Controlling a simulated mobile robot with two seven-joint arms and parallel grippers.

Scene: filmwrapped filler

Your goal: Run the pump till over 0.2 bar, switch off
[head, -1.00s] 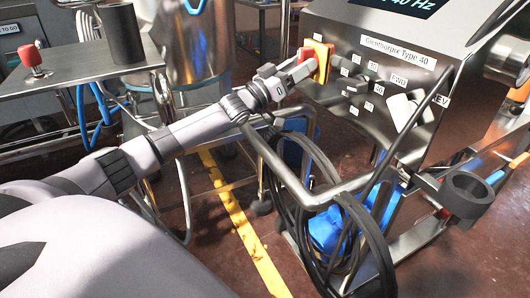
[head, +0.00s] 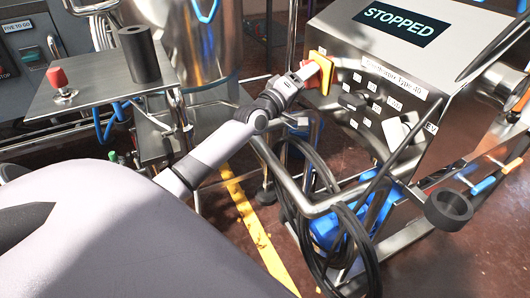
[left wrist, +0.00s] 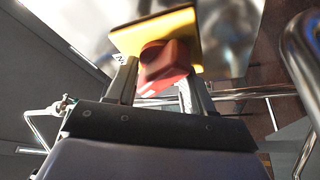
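The pump cabinet (head: 385,60), labelled "Glenthorpix Type 40", has a sloped top display (head: 401,24) reading "STOPPED". On its front is a red rotary switch (head: 326,68) on a yellow plate (head: 314,56); the switch also shows in the left wrist view (left wrist: 163,68). My left gripper (head: 316,72) is at this switch, its fingers on either side of the red knob and seemingly closed on it. A dial knob (head: 352,101) and a light grey selector (head: 397,132) sit on the same front. No pressure reading is legible. My right gripper is out of view.
A metal side table (head: 90,97) with a red button (head: 60,82) and a dark cylinder (head: 138,54) stands left. A steel vessel (head: 205,40) is behind.

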